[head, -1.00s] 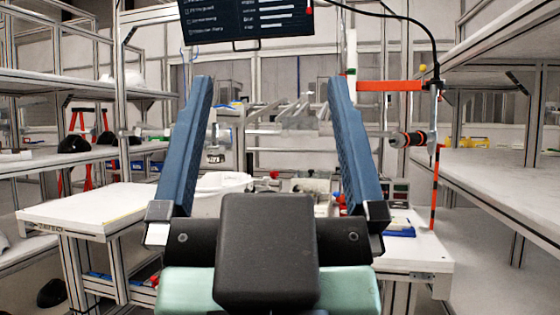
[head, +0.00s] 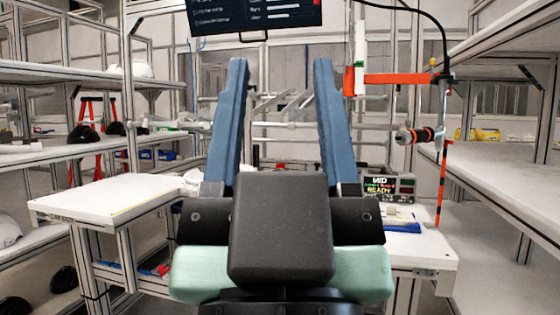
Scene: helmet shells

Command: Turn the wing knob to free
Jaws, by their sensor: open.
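My gripper (head: 281,68) is in the middle of the head view. Its two long blue fingers stand up and apart, with nothing held between them. I cannot make out the wing knob for certain; my fingers and the black gripper body cover much of the bench behind. A grey horizontal bar and frame (head: 285,106) show between and behind the fingers.
A display box reading READY (head: 388,187) stands on the bench at right, by a blue tray (head: 405,224). A white table (head: 105,195) is at left. Shelves line both sides. A dark screen (head: 255,15) hangs above.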

